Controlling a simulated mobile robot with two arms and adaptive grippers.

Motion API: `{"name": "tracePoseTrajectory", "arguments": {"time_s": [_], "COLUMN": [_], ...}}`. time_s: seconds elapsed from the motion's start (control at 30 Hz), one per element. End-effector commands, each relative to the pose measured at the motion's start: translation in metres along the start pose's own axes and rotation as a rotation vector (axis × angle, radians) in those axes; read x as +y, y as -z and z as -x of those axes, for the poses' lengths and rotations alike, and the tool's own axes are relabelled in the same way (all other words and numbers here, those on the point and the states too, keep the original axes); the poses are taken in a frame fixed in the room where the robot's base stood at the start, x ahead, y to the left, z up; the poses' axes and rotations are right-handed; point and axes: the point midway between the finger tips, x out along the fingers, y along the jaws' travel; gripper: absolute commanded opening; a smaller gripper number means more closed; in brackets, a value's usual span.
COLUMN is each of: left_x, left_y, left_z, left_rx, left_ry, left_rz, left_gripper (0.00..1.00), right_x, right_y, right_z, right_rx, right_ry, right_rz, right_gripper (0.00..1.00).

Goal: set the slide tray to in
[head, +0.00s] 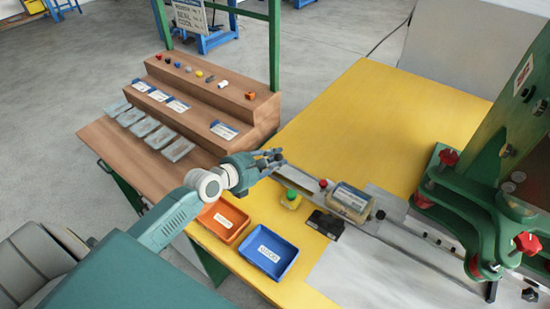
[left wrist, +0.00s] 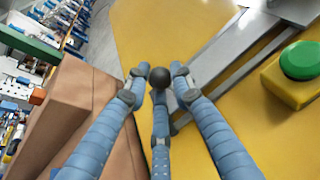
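The slide tray (head: 376,227) is a long grey metal rail running from near my left gripper to the green press, with a clear-topped box (head: 350,201) on it. A round black knob (left wrist: 161,77) is at its near end in the left wrist view. My left gripper (head: 279,157) is at that end; its fingertips (left wrist: 160,72) are drawn in close around the knob, one on each side and one below. The fingertips look to be touching the knob, though the contact is small. My right gripper is not in view.
A green button on a yellow box (head: 291,199) stands beside the rail. Orange (head: 222,221) and blue (head: 268,252) bins stand in front. A brown stepped rack (head: 215,95) with small parts is at the left. The green press (head: 480,180) is at the right. The far yellow tabletop (head: 355,120) is clear.

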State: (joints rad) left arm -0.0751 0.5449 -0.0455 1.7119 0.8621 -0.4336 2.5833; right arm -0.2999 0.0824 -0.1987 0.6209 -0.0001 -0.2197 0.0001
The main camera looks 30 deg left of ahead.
Motion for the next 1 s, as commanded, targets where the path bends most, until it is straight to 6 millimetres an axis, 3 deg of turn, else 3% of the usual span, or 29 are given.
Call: {"name": "tracePoseTrajectory", "arguments": {"time_s": [0.17,0.27,0.7,0.83,1.0], "left_x": [-0.001,-0.01,-0.097,-0.117,-0.125], "left_y": [-0.004,-0.01,-0.034,-0.037,-0.037], "left_z": [0.0,0.001,-0.009,-0.012,-0.014], "left_rx": [-0.004,-0.006,-0.006,-0.006,-0.007], "left_ry": [-0.001,-0.001,0.001,-0.001,-0.002], "left_rz": [0.001,0.005,0.009,0.004,-0.001], "left_gripper": [0.0,0.0,0.0,0.0,0.0], "right_x": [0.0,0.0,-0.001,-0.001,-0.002], "right_y": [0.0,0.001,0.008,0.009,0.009], "right_z": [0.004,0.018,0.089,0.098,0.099], "right_rx": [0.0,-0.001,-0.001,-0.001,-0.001], "right_ry": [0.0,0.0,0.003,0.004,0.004], "right_rz": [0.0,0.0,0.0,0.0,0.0], "right_gripper": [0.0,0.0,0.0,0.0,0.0]}}
